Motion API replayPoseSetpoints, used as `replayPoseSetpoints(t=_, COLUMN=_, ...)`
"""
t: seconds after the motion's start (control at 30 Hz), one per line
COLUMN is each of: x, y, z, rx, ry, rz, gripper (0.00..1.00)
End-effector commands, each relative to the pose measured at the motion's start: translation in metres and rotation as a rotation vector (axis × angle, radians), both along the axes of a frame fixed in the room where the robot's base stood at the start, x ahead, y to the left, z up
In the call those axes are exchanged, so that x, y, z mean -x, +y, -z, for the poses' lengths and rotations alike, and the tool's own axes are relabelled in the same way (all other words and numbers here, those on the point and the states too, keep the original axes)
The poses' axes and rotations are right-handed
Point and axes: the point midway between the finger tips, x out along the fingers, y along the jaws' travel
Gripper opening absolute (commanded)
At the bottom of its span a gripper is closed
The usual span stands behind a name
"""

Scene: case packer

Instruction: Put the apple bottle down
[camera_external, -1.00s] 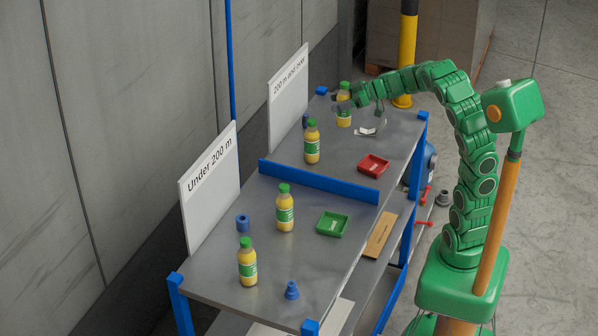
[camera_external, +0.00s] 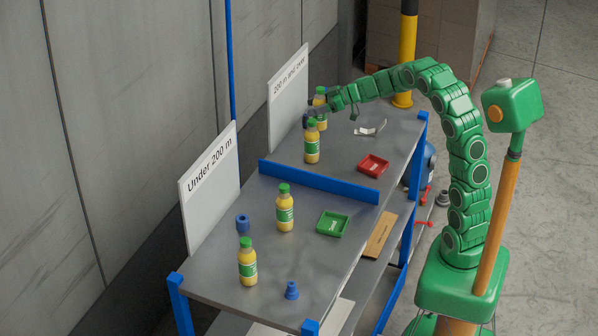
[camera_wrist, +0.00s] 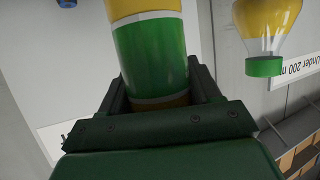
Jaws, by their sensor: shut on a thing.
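My gripper (camera_external: 314,112) is shut around a yellow bottle (camera_external: 320,99) with a green cap, at the far end of the table in the external view. In the wrist view, the held bottle's green label (camera_wrist: 152,57) sits between my jaws (camera_wrist: 158,92). A bottle (camera_wrist: 268,28) also shows at the right of the wrist view, apart from the held one.
A blue divider (camera_external: 318,182) crosses the grey table (camera_external: 215,268). Two similar bottles (camera_external: 284,211) (camera_external: 247,264) stand on the near half, with a green tray (camera_external: 332,224) and blue pieces (camera_external: 291,290). A red tray (camera_external: 373,164) and a metal bracket (camera_external: 370,128) lie on the far half.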

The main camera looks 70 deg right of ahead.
Motion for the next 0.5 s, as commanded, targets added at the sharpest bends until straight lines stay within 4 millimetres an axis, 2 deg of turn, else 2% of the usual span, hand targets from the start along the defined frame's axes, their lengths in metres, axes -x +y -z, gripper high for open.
replayPoseSetpoints(t=0.2, x=-0.016, y=-0.005, z=0.022, rx=-0.002, ry=0.003, rz=0.001, gripper=0.21)
replayPoseSetpoints(t=0.5, x=-0.024, y=-0.008, z=0.032, rx=-0.001, ry=0.002, rz=0.001, gripper=0.21)
